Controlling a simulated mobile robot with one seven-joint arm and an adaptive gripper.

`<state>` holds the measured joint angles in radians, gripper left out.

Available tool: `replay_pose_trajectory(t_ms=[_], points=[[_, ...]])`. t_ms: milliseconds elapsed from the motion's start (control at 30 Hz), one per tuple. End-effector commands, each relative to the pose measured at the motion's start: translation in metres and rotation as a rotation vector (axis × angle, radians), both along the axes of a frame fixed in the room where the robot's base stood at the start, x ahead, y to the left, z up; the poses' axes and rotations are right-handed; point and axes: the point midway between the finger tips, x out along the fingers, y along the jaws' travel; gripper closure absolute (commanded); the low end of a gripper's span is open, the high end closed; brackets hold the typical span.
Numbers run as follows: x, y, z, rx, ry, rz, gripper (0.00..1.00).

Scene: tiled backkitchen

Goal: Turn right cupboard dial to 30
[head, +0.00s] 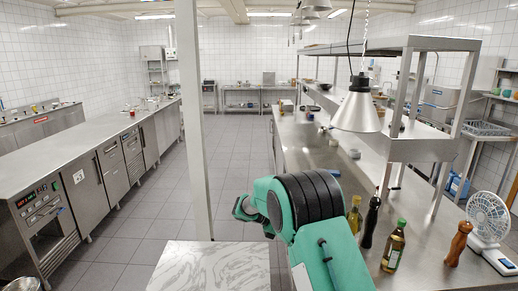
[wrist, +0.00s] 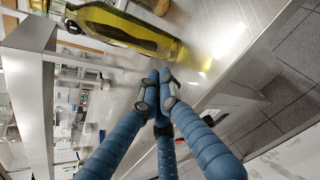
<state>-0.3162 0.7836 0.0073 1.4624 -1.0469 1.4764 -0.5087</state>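I cannot make out a dial that is clearly the right cupboard dial in either view. In the head view, an oven-like unit (head: 42,205) at the far left has a control panel (head: 36,196) with lit displays; its small controls and any numbers are too small to read. A steel cupboard door (head: 86,186) with a white label stands beside it. My gripper (wrist: 160,84) shows in the wrist view with its blue fingers converged, tips together and nothing visible between them. It is near the steel counter's edge.
In the head view, an oil bottle (head: 394,248), pepper mill (head: 459,243) and fan (head: 489,225) stand on the right counter. A post (head: 194,120) rises mid-view; the tiled aisle (head: 225,130) is clear.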

Motion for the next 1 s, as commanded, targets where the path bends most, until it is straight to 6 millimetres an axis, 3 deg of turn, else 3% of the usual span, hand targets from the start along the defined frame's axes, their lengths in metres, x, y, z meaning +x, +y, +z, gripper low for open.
replay_pose_trajectory(t_ms=[500,1000], points=[[0.048,0.036,-0.093,-0.192,0.117,0.114,1.0],[0.075,0.073,-0.189,-0.38,0.213,0.217,1.0]])
